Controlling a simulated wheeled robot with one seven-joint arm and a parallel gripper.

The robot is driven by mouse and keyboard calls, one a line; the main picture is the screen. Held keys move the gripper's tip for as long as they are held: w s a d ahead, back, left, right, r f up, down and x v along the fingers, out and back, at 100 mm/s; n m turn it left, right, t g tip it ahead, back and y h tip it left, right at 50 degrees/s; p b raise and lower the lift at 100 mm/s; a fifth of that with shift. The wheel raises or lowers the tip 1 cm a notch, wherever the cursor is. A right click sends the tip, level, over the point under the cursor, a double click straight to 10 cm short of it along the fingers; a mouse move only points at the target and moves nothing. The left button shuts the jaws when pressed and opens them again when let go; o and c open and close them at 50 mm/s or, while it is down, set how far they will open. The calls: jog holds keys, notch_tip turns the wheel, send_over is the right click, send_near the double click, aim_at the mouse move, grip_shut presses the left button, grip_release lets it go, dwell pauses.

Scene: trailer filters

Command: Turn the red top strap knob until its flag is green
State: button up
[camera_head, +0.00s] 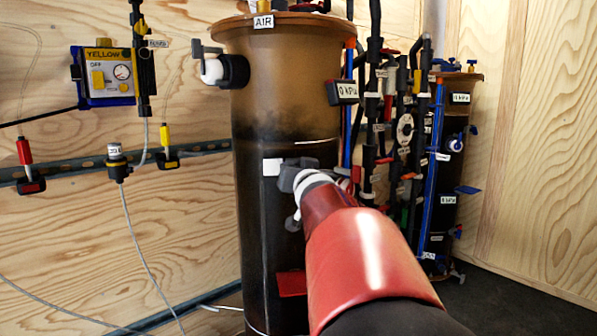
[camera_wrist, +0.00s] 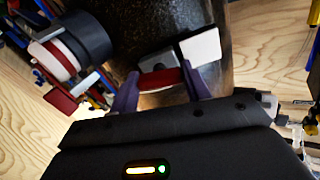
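The large brown-black filter tank (camera_head: 285,120) stands in the middle of the head view. My red arm reaches to it, and my gripper (camera_head: 291,180) is at its front, partly hidden behind the arm. In the wrist view my gripper (camera_wrist: 160,88) has its two purplish fingers apart. A red piece (camera_wrist: 160,79) spans the gap between them, beside a grey and white block (camera_wrist: 200,47). I cannot tell whether the fingers press on the red piece or whether it is the strap knob. A red flag (camera_head: 292,284) shows low on the tank. No green flag is visible there.
A valve with a white ring (camera_head: 212,70) sticks out at the tank's upper left. Dense pipes and valves (camera_head: 392,120) stand to the right, with a smaller tank (camera_head: 455,150) behind. A yellow-blue control box (camera_head: 104,76) hangs on the plywood wall at the left.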

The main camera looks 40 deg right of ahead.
jog(key=shift+c, duration=1.1)
jog(key=shift+n, duration=0.4)
jog(key=shift+o, duration=0.2)
jog(key=shift+n+b, duration=0.5)
jog(key=shift+n, duration=1.9)
jog(key=o, duration=1)
jog(key=shift+c, duration=0.2)
